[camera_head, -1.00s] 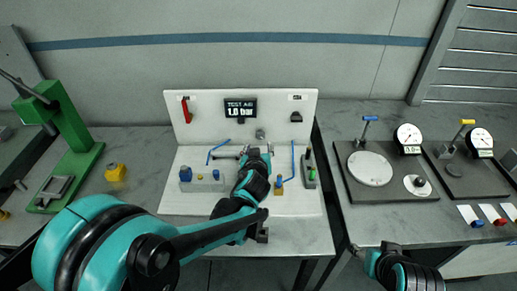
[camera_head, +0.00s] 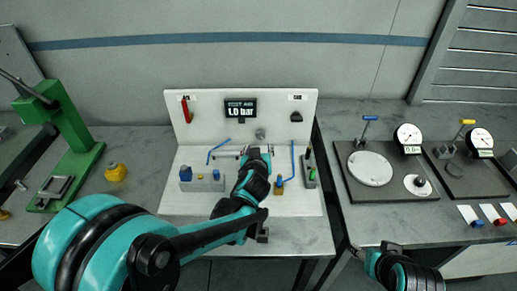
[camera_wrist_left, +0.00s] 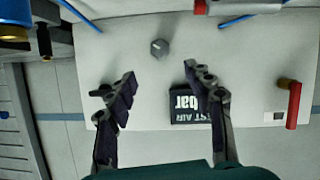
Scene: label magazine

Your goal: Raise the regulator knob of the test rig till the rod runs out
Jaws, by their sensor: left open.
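The test rig is a white panel (camera_head: 290,115) with a white base plate. A grey regulator knob (camera_head: 260,134) sits on the panel below a dark display (camera_head: 240,108) reading 1.0 bar. In the left wrist view, where the panel appears inverted, the knob (camera_wrist_left: 159,48) is beyond and between the fingers, apart from them. The display (camera_wrist_left: 185,118) is partly covered by one finger. My left gripper (camera_head: 257,150) is open and empty, low in front of the knob; its fingers (camera_wrist_left: 165,82) show spread apart. My right gripper (camera_head: 373,254) is at the lower right, its jaws unclear. I cannot make out the rod.
A red handle (camera_head: 186,110) hangs on the panel's left. A grey block with blue fittings (camera_head: 203,182) and blue hoses (camera_head: 292,160) flank my left arm. A green press (camera_head: 73,140) stands left. Dial gauges (camera_head: 407,138) stand right. Space before the panel's upper part is clear.

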